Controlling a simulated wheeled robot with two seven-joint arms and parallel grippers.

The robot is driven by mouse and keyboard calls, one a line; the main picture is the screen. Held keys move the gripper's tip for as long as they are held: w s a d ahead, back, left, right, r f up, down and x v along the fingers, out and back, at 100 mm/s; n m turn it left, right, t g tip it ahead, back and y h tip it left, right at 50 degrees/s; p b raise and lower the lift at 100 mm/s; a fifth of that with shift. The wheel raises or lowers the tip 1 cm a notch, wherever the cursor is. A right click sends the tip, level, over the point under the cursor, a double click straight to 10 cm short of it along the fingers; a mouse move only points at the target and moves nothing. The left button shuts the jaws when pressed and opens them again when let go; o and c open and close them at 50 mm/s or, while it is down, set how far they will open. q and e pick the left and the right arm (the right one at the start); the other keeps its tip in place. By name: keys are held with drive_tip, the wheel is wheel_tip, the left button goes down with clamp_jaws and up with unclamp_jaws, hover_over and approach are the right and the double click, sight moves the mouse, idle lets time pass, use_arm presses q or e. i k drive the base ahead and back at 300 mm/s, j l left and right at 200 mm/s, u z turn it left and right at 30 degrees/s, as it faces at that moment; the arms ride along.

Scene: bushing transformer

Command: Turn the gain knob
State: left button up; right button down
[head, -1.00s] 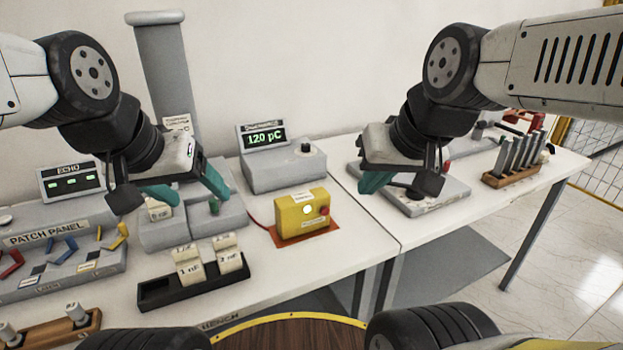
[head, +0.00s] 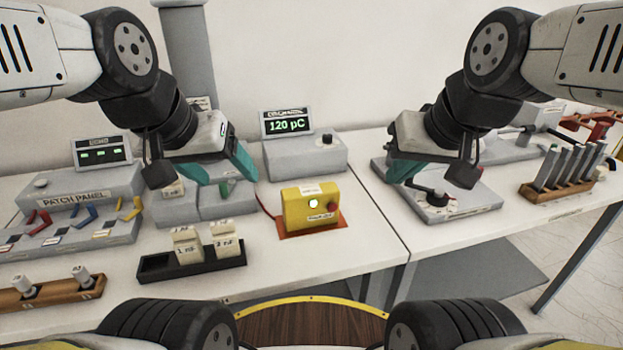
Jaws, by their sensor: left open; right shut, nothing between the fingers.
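A grey box with a green "120 pC" display (head: 287,125) stands at the back middle of the table. A small black knob (head: 327,138) sits on its top right; I cannot read a gain label on it. My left gripper (head: 218,172) is open, its teal fingers apart and empty, over grey blocks to the left of this box and apart from the knob. My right gripper (head: 404,171) is shut and empty, to the right of the box, above a flat grey panel (head: 470,203) with a black rotary handle (head: 437,197).
A yellow box (head: 297,208) with a red button stands front middle. A black tray (head: 154,264) with cream blocks, a patch panel (head: 70,198) and a wooden rack (head: 552,192) of grey bars are nearby. Bare table shows right of the yellow box.

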sight(327, 138)
drive_tip(key=l+u, duration=0.25)
drive_tip(key=u, duration=0.25)
drive_tip(key=l+u, duration=0.3)
drive_tip(key=u, duration=0.2)
